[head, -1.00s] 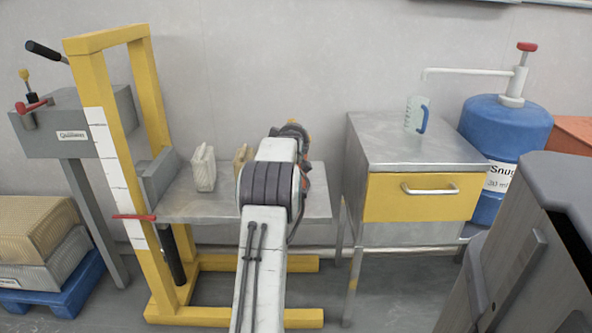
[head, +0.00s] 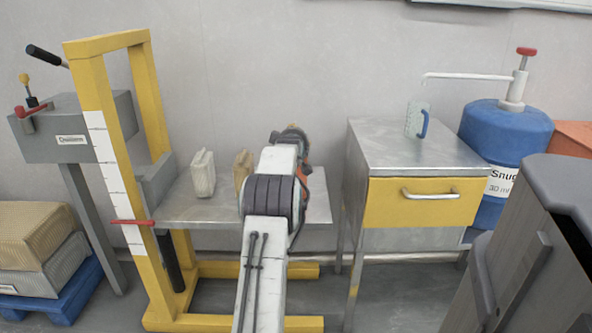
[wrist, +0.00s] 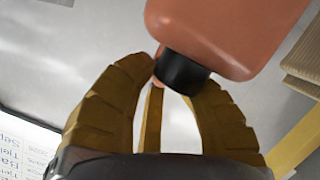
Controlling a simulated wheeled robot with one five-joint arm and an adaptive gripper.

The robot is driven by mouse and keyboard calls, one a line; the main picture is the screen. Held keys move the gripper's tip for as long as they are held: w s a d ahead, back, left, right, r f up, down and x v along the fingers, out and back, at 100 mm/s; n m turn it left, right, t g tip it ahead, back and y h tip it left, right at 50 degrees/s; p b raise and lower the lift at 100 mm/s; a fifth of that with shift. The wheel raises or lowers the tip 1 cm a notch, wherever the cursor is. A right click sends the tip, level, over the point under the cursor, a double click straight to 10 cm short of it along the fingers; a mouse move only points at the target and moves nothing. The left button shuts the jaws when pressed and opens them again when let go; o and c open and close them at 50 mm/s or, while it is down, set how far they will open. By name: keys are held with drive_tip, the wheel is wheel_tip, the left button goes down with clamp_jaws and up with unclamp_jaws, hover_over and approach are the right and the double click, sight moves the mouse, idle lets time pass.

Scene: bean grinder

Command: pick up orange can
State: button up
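The orange can (wrist: 230,30) fills the top of the wrist view, close to my gripper, with its black cap (wrist: 183,74) pointing down in the picture. My gripper (wrist: 178,76) has its yellow fingers spread, with a gap between them. The cap lies at the fingertips; I cannot tell whether they touch it. In the head view, a bit of the orange can (head: 304,178) shows to the right of my arm, over the metal table. The rest of it and most of my gripper are hidden behind my arm.
Two pale packages, one white (head: 202,173) and one tan (head: 242,168), stand on the metal table (head: 185,207), left of my arm. A yellow frame (head: 112,150) rises at its left end. A cabinet (head: 392,150) with a measuring cup (head: 415,120) stands to the right.

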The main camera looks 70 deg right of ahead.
clamp_jaws()
drive_tip(key=shift+r, duration=0.2)
drive_tip(key=shift+r, duration=0.1)
